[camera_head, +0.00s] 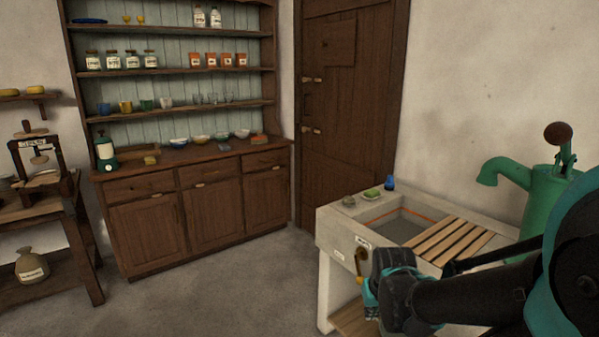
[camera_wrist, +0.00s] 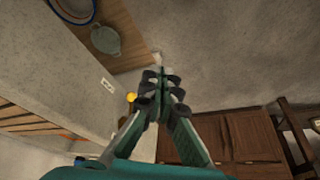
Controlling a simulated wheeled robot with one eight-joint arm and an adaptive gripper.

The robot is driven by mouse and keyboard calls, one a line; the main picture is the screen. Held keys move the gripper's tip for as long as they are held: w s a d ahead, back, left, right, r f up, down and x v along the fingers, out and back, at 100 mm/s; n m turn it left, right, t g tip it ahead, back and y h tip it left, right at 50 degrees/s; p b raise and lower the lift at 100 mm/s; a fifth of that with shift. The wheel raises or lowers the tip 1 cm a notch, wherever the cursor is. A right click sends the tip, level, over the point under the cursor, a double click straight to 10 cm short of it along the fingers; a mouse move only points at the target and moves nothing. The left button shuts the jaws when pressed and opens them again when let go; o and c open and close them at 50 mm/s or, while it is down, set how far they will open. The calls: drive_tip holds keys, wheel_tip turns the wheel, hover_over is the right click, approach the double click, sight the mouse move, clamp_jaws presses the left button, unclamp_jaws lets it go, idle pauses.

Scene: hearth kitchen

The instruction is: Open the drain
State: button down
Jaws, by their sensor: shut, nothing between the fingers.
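The pale stone sink (camera_head: 335,225) stands at the right, with a dark inside and an orange line around its basin. A small yellow-brass handle (camera_head: 360,266) sits at its front face, close below a white label (camera_head: 363,242); I cannot read the label. In the wrist view a yellow knob (camera_wrist: 131,97) shows just left of my fingers, apart from them in the picture. My gripper (camera_wrist: 160,78) is shut and empty. In the head view my gripper (camera_head: 388,285) is in front of the sink, right beside the handle, and hides part of the front. Any contact is unclear.
A slatted wooden rack (camera_head: 445,240) covers the sink's right part. A green hand pump (camera_head: 545,200) stands behind it. A blue bottle (camera_head: 390,183) is on the back rim. A wooden shelf (camera_head: 352,322) lies under the sink. The floor (camera_head: 240,285) left of the sink is clear.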

drive_tip(key=w+a+m+g+h, duration=0.2)
drive_tip(key=w+m+h, duration=0.2)
drive_tip(key=w, duration=1.5)
drive_tip(key=w+a+f+m+h, duration=0.2)
drive_tip(key=w+a+f, duration=0.25)
drive_tip(key=w, duration=0.25)
drive_tip(key=w+a+f+m+h, duration=0.1)
drive_tip(key=w+a+f+h, duration=0.15)
drive_tip(key=w+f, duration=0.4)
drive_tip(key=d+f, duration=0.6)
drive_tip(key=d, duration=0.3)
drive_tip(key=shift+w+d+y, duration=0.3)
drive_tip(key=shift+y, duration=0.15)
